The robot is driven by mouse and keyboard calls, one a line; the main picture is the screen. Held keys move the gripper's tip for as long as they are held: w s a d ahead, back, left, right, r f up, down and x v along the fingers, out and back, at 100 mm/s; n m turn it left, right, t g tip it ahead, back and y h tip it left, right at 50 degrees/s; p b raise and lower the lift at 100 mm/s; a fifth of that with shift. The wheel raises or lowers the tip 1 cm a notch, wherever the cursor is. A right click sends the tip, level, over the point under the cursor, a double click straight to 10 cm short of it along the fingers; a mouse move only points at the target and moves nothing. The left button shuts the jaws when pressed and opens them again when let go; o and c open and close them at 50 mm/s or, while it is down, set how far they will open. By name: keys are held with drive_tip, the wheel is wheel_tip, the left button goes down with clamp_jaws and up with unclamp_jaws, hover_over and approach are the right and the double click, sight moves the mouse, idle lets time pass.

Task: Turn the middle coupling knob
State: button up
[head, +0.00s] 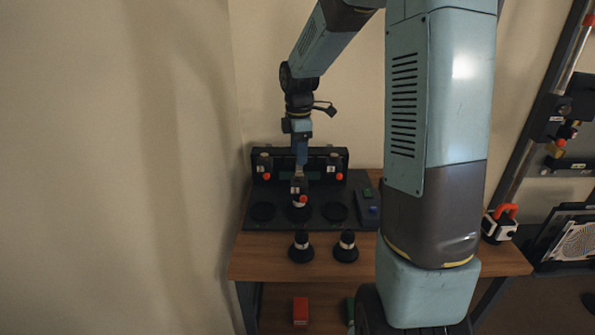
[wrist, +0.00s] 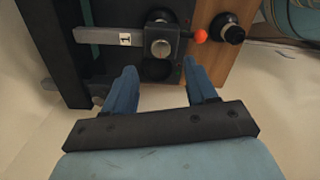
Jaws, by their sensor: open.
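In the wrist view, a round coupling knob (wrist: 160,46) with a grey cap is on a grey bar labelled 1 (wrist: 115,37). An orange ball (wrist: 200,36) is to its right. My gripper (wrist: 164,78) is open and empty. Its two blue fingers are spread to either side of the knob's line, with the tips short of it in the picture. In the head view my gripper (head: 301,160) is over the middle of the dark station and hides part of the middle unit. The middle unit's orange ball (head: 299,204) shows below it.
Left (head: 265,167) and right (head: 334,167) units with orange balls flank the gripper. Black round pads (head: 262,212) lie on the station base. Two dark lens-like pieces (head: 300,250) (head: 345,250) stand in front on the wooden table (head: 260,268). A red block (head: 300,310) is below.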

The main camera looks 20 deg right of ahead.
sight(298, 173)
wheel_tip(298, 173, down, 7)
drive_tip(key=shift+r, duration=0.1)
idle(0.4)
drive_tip(key=c, duration=1.1)
